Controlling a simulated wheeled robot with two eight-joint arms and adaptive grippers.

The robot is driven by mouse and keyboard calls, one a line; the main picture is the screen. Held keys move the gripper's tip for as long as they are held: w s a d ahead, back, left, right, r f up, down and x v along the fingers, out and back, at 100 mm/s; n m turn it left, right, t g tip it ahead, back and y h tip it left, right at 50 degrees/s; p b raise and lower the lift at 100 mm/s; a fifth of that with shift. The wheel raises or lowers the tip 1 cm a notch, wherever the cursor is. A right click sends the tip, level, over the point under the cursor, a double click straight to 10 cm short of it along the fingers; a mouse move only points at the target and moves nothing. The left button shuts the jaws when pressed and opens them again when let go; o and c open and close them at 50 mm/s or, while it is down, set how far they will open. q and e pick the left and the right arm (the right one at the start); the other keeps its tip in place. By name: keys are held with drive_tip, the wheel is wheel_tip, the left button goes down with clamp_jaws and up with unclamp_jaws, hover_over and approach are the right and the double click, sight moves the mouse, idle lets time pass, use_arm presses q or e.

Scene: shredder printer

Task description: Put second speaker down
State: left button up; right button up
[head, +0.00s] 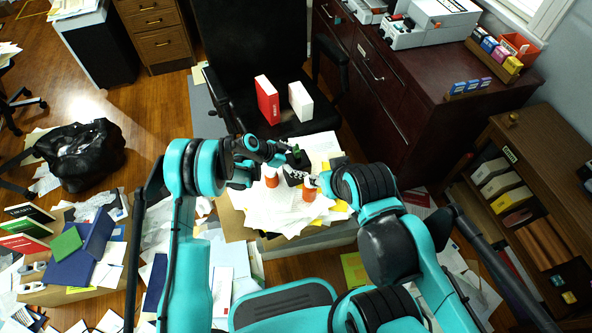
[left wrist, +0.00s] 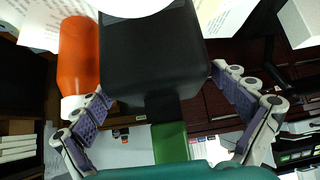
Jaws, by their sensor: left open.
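A dark box-shaped object, which may be the speaker (left wrist: 155,55), fills the middle of the left wrist view, with a green part (left wrist: 169,142) below it. In the head view a small black and white thing (head: 293,178) stands on the paper pile; I cannot tell if it is the same object. My left gripper (head: 290,152) is open over the pile; in its wrist view the fingers (left wrist: 160,84) are spread on both sides of the dark object, without a visible grip. My right gripper (head: 318,182) is at the pile's right side, mostly hidden by its own arm.
Orange bottles (head: 309,190) stand on the papers (head: 265,215). A red box (head: 267,99) and a white box (head: 300,101) stand on the black chair (head: 250,50). A dark cabinet (head: 420,125) is at the right. A black bag (head: 82,155) and papers clutter the floor.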

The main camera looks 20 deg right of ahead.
use_arm(q)
drive_tip(key=b+x, duration=0.1)
drive_tip(key=x, duration=0.2)
drive_tip(key=shift+f, duration=0.35)
drive_tip(key=shift+r, duration=0.1)
drive_tip(key=c, duration=1.7)
